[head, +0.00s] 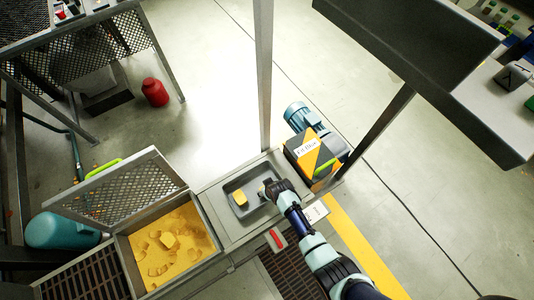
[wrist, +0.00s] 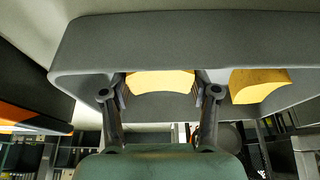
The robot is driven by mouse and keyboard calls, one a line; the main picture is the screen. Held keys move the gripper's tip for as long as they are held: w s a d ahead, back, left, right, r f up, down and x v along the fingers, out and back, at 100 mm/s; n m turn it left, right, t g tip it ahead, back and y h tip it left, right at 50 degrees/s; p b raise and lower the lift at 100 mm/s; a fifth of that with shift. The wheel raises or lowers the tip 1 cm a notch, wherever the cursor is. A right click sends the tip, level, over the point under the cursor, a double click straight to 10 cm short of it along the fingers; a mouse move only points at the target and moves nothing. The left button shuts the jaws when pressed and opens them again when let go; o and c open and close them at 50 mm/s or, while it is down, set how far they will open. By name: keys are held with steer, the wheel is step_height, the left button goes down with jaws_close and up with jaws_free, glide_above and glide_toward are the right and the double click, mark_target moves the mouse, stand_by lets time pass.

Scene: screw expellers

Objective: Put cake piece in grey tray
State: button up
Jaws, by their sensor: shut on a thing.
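The grey tray (head: 232,183) sits on a ledge near the middle of the head view; its grey surface (wrist: 180,35) fills the upper part of the wrist view. My gripper (head: 265,190) is over the right part of the tray. In the wrist view, my gripper (wrist: 161,92) is shut on a yellow cake piece (wrist: 160,82), with one finger on each side of it. In the head view my gripper mostly hides this piece. Another yellow cake piece (head: 240,198) lies in the tray, left of my gripper; it also shows at the right of the wrist view (wrist: 258,86).
A metal bin (head: 124,256) left of the tray holds yellow material and several curved pieces (head: 168,240). Its mesh lid (head: 120,190) stands open. A metal post (head: 264,90) rises behind the tray. An orange and black box (head: 308,156) stands right of it.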

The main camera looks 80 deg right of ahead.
steer(key=shift+w+f, duration=0.1)
steer(key=shift+f, duration=0.05)
steer(key=o, duration=1.1)
steer(key=shift+o, duration=0.2)
steer(key=p+v, duration=0.7)
steer(key=v, duration=0.5)
steer(key=shift+r+p, duration=0.3)
steer(key=shift+p, duration=0.1)
